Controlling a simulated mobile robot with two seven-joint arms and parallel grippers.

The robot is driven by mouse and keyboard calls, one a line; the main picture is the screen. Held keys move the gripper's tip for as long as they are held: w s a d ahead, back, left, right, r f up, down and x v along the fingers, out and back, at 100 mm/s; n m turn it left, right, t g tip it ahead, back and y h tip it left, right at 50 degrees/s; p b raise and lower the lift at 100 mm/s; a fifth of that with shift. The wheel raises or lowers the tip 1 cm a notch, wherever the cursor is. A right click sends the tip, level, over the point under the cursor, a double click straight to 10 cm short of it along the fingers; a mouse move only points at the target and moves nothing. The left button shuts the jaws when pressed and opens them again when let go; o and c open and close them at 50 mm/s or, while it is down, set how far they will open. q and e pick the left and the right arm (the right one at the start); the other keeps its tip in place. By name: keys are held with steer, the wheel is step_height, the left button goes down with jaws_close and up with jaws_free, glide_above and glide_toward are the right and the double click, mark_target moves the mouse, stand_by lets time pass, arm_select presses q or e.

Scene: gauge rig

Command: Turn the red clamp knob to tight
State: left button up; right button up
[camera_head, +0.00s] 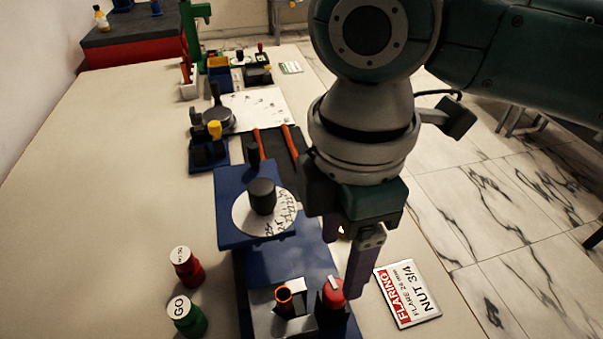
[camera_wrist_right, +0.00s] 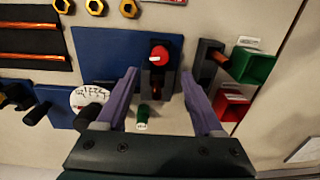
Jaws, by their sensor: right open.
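The red clamp knob (camera_head: 333,289) sits on a dark block at the front of the blue fixture (camera_head: 288,262), with a pale mark on its top. In the right wrist view the red knob (camera_wrist_right: 159,55) lies ahead of the fingers, its white mark toward the left. My right gripper (camera_head: 352,265) points down close to the knob, partly in front of it in the head view. Contact with the knob cannot be made out. My left gripper is not in view.
A copper-coloured tube end (camera_head: 284,296) stands beside the knob. A white dial (camera_head: 262,212) with a black handle is behind it. Red (camera_head: 186,267) and green (camera_head: 187,316) gauges stand left; a label card (camera_head: 408,294) lies right. The table's left side is clear.

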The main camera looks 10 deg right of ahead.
mark_target(335, 290)
step_height(335, 290, down, 8)
steer(key=shift+s+r+b, duration=0.1)
steer(key=shift+b, duration=0.7)
steer(key=shift+r, duration=0.1)
jaws_close()
